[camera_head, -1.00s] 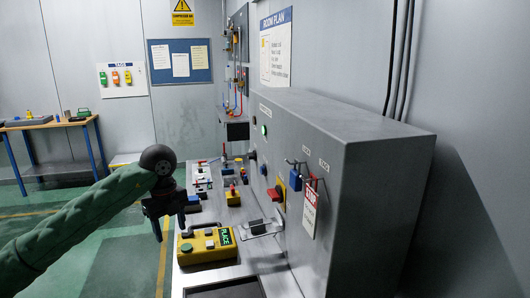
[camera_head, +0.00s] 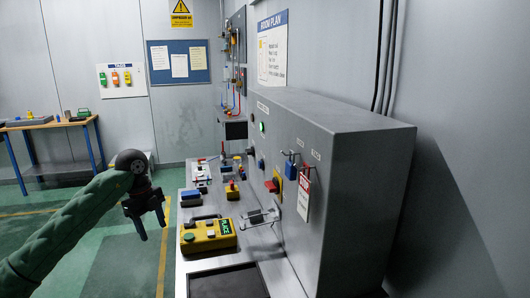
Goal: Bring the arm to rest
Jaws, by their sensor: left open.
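My left arm is green and comes in from the lower left. Its dark gripper (camera_head: 151,221) hangs down over the green floor, just left of the bench, with its fingers apart and nothing between them. It is apart from the yellow box (camera_head: 208,238) with a lit display on the bench. My right gripper is not in view.
The grey bench carries several small blocks, a blue one (camera_head: 191,198) and a dark tray (camera_head: 228,284) in front. A grey cabinet (camera_head: 340,150) with switches and a red tag (camera_head: 305,187) stands right. A wooden table (camera_head: 45,123) is far left.

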